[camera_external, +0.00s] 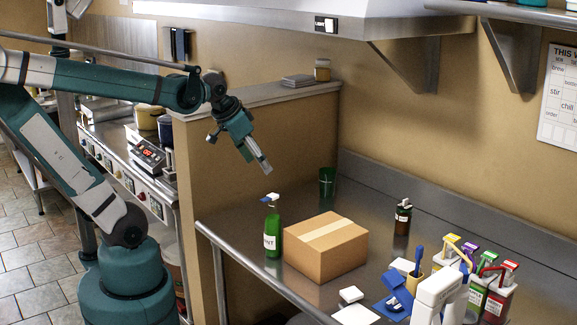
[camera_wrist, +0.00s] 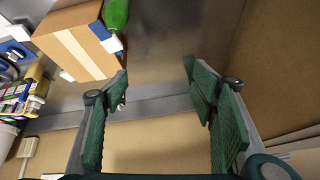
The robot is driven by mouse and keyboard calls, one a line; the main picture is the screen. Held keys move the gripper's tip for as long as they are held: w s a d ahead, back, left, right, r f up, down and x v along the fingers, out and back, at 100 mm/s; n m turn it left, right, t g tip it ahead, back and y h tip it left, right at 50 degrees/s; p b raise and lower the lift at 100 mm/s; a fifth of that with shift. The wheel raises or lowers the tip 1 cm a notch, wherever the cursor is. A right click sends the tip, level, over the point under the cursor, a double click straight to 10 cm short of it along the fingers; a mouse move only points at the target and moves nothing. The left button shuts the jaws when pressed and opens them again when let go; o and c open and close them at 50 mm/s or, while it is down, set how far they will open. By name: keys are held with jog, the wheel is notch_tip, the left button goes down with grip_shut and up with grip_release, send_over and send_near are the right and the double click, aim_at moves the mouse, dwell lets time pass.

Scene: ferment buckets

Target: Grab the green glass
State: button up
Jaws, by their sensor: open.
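The green glass (camera_external: 327,182) is a dark green tumbler standing upright on the steel counter, at the back near the wall, behind the cardboard box. My gripper (camera_external: 262,163) hangs in the air above and to the left of the glass in the external view, pointing down and to the right. In the wrist view my gripper (camera_wrist: 156,72) has its two green-padded fingers wide apart with nothing between them. I cannot make out the glass in the wrist view; the left finger may hide it.
A cardboard box (camera_external: 326,247) and a green spray bottle (camera_external: 272,228) stand in front of the glass. A brown bottle (camera_external: 402,218) stands to its right. Several pump containers crowd the front right. A partition (camera_external: 255,170) rises at the counter's left end. Counter around the glass is clear.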

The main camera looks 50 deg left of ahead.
jog(key=w+a+r+m+g+p, duration=0.1)
jog(key=w+m, duration=0.1)
jog(key=w, duration=0.5)
jog(key=w+a+r+m+g, duration=0.1)
jog(key=w+a+m, duration=0.1)
jog(key=w, duration=0.4)
jog(key=m+g+p, duration=0.3)
jog(key=m, duration=0.8)
send_over(327, 186)
jog(key=w, duration=0.2)
notch_tip(327, 186, down, 19)
jog(key=shift+g, duration=0.5)
jog(key=f, duration=0.1)
jog(key=a+f+p, duration=0.1)
jog(key=a+f, duration=0.1)
jog(key=f, duration=0.1)
jog(key=shift+w+p, duration=0.2)
jog(key=shift+p, duration=0.15)
jog(key=shift+a+f, duration=0.15)
jog(key=shift+f, duration=0.45)
jog(key=shift+f, duration=2.55)
jog(key=c, duration=1.1)
